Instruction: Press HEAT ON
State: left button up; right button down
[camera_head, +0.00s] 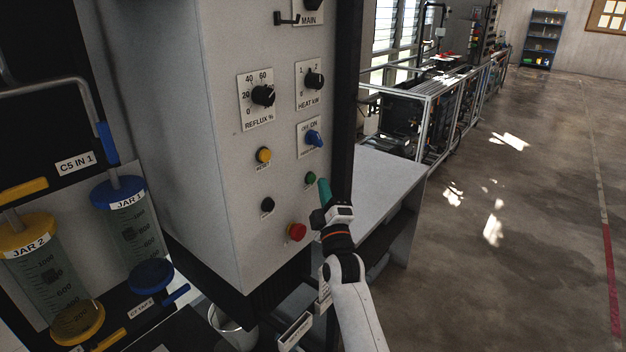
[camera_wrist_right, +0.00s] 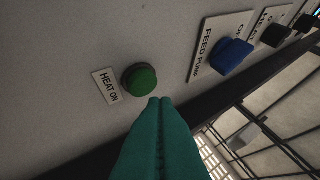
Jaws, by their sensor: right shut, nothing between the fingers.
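The HEAT ON button is a round green push button (camera_head: 310,178) low on the right part of the grey panel. In the right wrist view the green button (camera_wrist_right: 139,79) sits beside its HEAT ON label (camera_wrist_right: 105,87). My right gripper (camera_head: 323,184) has teal fingers and is just right of the button in the head view. In the right wrist view its closed fingertips (camera_wrist_right: 160,101) are just below and right of the button, with nothing between them. I cannot tell whether they touch the panel. My left gripper is not in view.
A yellow RESET button (camera_head: 263,155), a black button (camera_head: 267,205) and a red button (camera_head: 296,232) are close by. A blue FEED PUMP switch (camera_head: 314,138) sits above, with REFLUX and HEAT KW knobs higher. A grey table (camera_head: 385,180) stands to the right.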

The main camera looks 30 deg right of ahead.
dwell(0.3)
jog(key=shift+w+a, duration=0.2)
jog(key=shift+w, duration=0.2)
jog(key=shift+w+a, duration=0.1)
jog(key=shift+w, duration=0.25)
dwell(0.6)
jog(key=shift+s, duration=0.15)
jog(key=shift+s+d+p, duration=0.3)
jog(key=shift+s+p, duration=0.05)
jog(key=shift+s, duration=0.3)
jog(key=s, duration=0.1)
jog(key=s+d+p, duration=0.1)
jog(key=s, duration=0.1)
jog(key=s+d+p, duration=0.1)
jog(key=shift+s, duration=0.3)
